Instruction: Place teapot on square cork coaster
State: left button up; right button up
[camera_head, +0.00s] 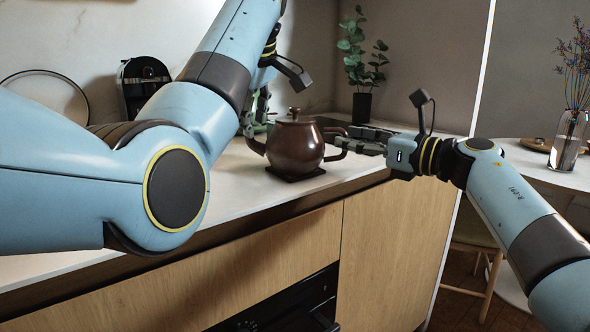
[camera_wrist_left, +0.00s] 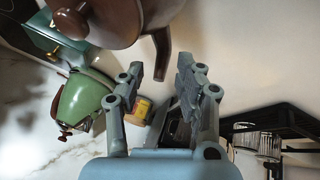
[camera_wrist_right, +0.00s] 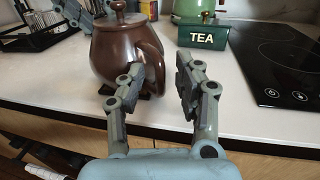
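The brown lidded teapot (camera_head: 297,148) stands upright on the worktop, over a dark square coaster (camera_head: 294,174) whose edges show beneath it. It also shows in the right wrist view (camera_wrist_right: 112,55), handle towards my gripper, and at the top of the left wrist view (camera_wrist_left: 112,22). My left gripper (camera_wrist_left: 160,72) is open, with the spout tip near the gap between its fingers; in the head view it is partly hidden behind my arm. My right gripper (camera_wrist_right: 160,72) is open at the handle side, its left finger close to the handle. I cannot tell whether it touches.
A green kettle (camera_wrist_left: 84,100), a yellow can (camera_wrist_left: 139,110) and a dark wire rack (camera_wrist_left: 270,135) are near the left gripper. A green TEA tin (camera_wrist_right: 200,40) and black cooktop (camera_wrist_right: 275,62) lie beyond. A potted plant (camera_head: 362,105) stands at the back. The front worktop is clear.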

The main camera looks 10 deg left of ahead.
pick_arm(q)
jog(key=v, duration=0.7)
jog(key=shift+r, duration=0.2)
pick_arm(e)
jog(key=v, duration=1.2)
pick_arm(q)
jog(key=shift+s, duration=0.1)
jog(key=shift+d, duration=0.1)
pick_arm(e)
jog(key=shift+f, duration=0.1)
